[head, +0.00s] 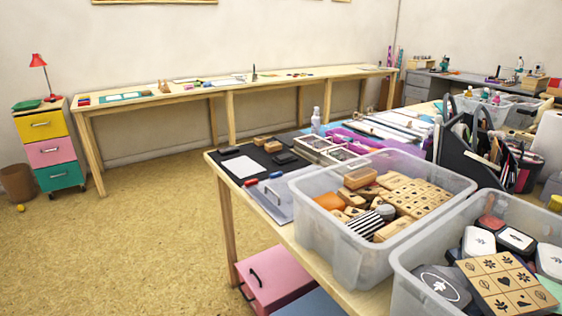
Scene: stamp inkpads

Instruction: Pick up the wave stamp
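In the head view, several wooden stamps lie heaped in a clear plastic bin (330,243) on the near table. A wooden block (360,178) rests at the far side of this heap. Two small wooden blocks, a left one (262,140) and a right one (273,146), sit on a black mat (232,181) farther back. I cannot tell which of these is the wave stamp, as no wave design is readable. A black-and-white striped item (366,224) lies in the bin among the stamps. My gripper is not in view.
A second clear bin (400,270) holds inkpads and a patterned wooden block (505,285). A black organiser (455,150) stands behind the bins. A white card (244,167) and dark pads (284,158) lie on the mat. The floor (130,240) left of the table is open.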

